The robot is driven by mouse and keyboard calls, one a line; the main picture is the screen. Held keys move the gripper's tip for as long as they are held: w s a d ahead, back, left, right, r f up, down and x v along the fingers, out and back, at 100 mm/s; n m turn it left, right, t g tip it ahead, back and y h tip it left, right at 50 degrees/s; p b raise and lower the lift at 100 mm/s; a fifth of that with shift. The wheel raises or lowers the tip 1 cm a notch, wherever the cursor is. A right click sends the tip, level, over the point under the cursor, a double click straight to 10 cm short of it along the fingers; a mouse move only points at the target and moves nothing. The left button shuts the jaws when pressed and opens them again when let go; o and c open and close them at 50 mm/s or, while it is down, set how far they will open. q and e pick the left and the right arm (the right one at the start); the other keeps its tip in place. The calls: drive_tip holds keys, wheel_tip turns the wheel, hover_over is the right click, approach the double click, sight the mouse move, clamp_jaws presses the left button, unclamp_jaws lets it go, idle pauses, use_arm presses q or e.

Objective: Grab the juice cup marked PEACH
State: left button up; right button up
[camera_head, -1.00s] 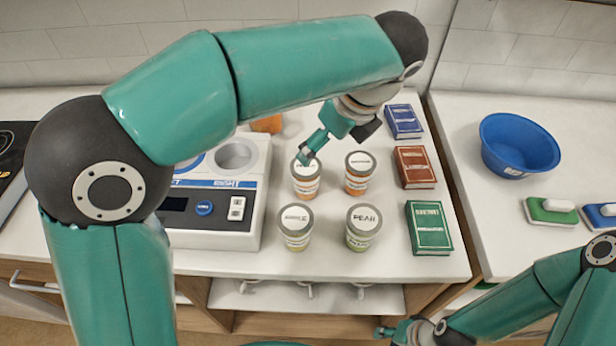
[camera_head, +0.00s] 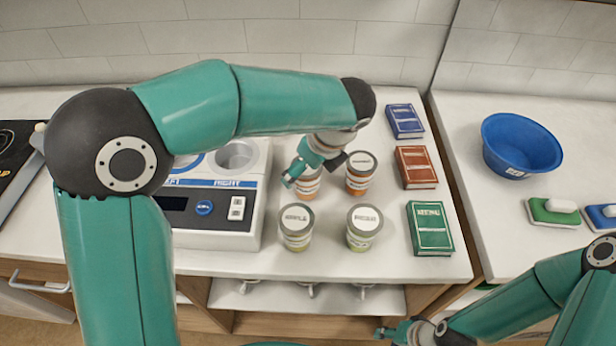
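Several lidded juice cups with round white labels stand on the counter left of the books. The back-right cup (camera_head: 360,183) has an unreadable label. The back-left cup (camera_head: 309,190) is partly hidden, lid and label included, by my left gripper (camera_head: 312,172). That gripper looks open, its fingers apart at this cup; contact is unclear. My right gripper (camera_head: 388,332) is low at the bottom edge, away from the cups.
A white two-well machine (camera_head: 240,208) stands close left of the cups. Blue (camera_head: 405,121), red-brown (camera_head: 416,167) and green (camera_head: 430,228) books lie to their right. A blue bowl (camera_head: 521,146) and sponges (camera_head: 552,211) are on the right counter. Bare counter lies before the cups.

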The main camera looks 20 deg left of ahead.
use_arm(q)
drive_tip(key=c, duration=1.4)
drive_tip(key=shift+r, duration=0.2)
